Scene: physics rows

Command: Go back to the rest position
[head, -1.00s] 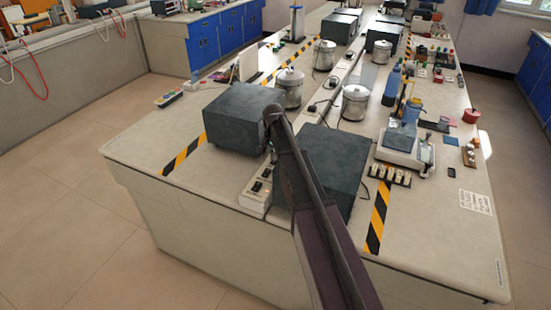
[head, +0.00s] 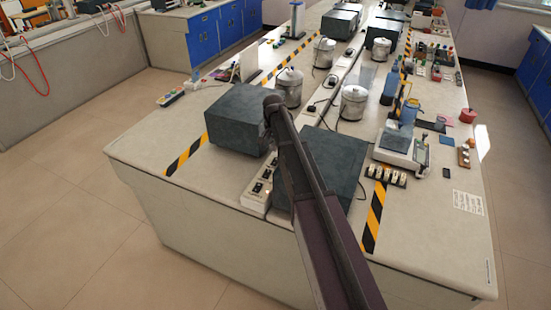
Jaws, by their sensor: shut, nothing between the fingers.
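My dark arm (head: 318,205) reaches from the bottom edge up over the near end of the long pale table (head: 215,225). Its far visible end, a dark rounded joint, stands in front of the right edge of a dark grey box. I cannot make out my gripper or its fingers. No held object shows.
Two dark grey boxes, one left (head: 234,118) and one right (head: 334,165), flank the arm on the table. A white power strip (head: 259,190) lies between them. A scale (head: 402,148), metal pots (head: 354,101) and small items stand behind. Floor (head: 75,215) at left is clear.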

